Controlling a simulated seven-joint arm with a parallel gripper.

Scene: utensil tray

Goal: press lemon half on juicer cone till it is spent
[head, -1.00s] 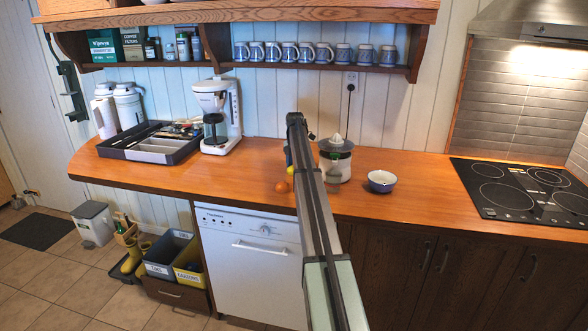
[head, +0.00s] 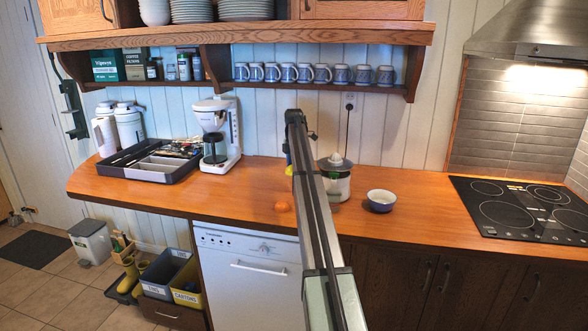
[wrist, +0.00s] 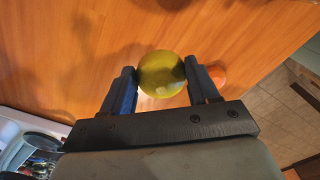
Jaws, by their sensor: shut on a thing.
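My gripper (wrist: 160,72) is shut on a yellow-green lemon half (wrist: 162,76), held between its two blue fingers above the wooden counter in the wrist view. I cannot see its cut face there. In the head view my arm hides most of the gripper and the lemon. The juicer (head: 337,182), with a pale cone on top and a dark band, stands upright on the counter just right of my arm, which partly covers its left side. The juicer does not show in the wrist view.
A coffee maker (head: 216,135) and utensil tray (head: 188,174) stand left.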

